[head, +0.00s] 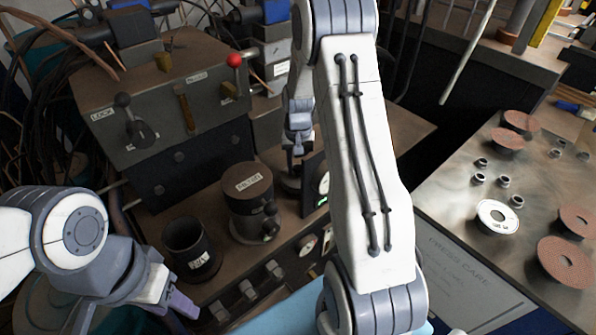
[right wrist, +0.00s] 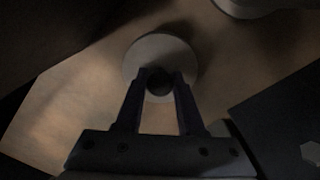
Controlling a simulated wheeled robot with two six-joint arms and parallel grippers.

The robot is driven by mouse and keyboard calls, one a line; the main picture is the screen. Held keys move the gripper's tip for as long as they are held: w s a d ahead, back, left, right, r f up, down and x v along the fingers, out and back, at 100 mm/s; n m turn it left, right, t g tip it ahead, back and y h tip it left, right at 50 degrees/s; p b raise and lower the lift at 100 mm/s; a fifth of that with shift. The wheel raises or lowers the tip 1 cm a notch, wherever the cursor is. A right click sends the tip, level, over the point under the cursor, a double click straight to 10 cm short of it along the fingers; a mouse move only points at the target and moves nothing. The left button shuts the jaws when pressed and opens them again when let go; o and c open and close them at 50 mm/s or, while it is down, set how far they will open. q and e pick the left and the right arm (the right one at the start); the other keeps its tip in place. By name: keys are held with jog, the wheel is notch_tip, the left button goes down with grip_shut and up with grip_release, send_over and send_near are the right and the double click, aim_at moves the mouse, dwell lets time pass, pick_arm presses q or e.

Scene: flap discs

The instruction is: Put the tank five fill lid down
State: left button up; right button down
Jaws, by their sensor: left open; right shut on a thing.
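A round pale lid (right wrist: 150,47) with a dark knob (right wrist: 160,84) is in the right wrist view, over a brown surface. I take it as the tank five fill lid; no label on it is readable. My right gripper (right wrist: 161,78) is shut on the knob, from above. I cannot tell whether the lid touches the surface. In the head view my right gripper (head: 298,147) is behind the canister, partly beside my white arm, and the lid is not clear there. My left gripper (head: 184,306) is open and empty at the lower left, near the black cup.
A brown canister (head: 246,222) and a black cup (head: 190,262) stand on the brown bench. Behind them is a machine box (head: 165,95) with levers, one with a red knob (head: 234,60). A metal table (head: 455,190) at the right holds brown discs, a white disc and small rings.

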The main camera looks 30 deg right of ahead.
aim_at(298, 167)
jog(key=shift+f, duration=0.7)
jog(key=shift+f, duration=0.1)
jog(key=c, duration=0.5)
grip_release()
notch_tip(298, 167, up, 12)
jog(key=shift+r, duration=0.15)
